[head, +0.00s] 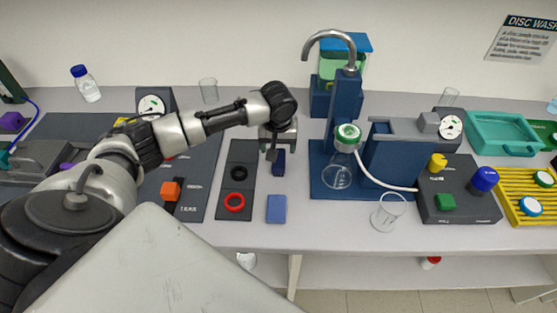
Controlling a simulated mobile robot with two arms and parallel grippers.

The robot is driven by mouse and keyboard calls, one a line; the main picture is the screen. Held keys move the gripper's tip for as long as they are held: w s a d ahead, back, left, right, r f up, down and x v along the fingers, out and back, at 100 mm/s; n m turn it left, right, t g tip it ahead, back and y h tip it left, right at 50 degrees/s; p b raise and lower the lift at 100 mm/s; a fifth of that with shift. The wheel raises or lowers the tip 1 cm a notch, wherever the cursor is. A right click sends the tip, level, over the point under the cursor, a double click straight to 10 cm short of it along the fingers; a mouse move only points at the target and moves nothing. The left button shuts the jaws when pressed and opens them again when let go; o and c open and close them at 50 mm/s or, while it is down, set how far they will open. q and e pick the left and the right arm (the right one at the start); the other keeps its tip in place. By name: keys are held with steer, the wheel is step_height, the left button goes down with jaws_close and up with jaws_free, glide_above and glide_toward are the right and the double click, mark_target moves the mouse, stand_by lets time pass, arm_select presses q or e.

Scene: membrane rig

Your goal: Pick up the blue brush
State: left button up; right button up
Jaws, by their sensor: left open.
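My right gripper is not in view.
The dark board (237,180) with black and red rings is on the left. A blue stand (318,175) with a glass flask (337,177) rises close on the right. A glass beaker (388,212) stands near the front edge.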

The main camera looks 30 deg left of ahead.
mark_target(279, 158)
arm_select(q)
steer(key=shift+w+f, duration=0.15)
steer(key=shift+f, duration=0.25)
step_height(279, 158, down, 4)
steer(key=shift+d+f+p, duration=0.1)
steer(key=shift+f+p, duration=0.15)
steer(key=shift+p, duration=0.6)
steer(key=shift+f, duration=0.4)
steer(key=shift+c, duration=0.3)
steer(key=c, duration=0.7)
steer(key=shift+c, duration=1.2)
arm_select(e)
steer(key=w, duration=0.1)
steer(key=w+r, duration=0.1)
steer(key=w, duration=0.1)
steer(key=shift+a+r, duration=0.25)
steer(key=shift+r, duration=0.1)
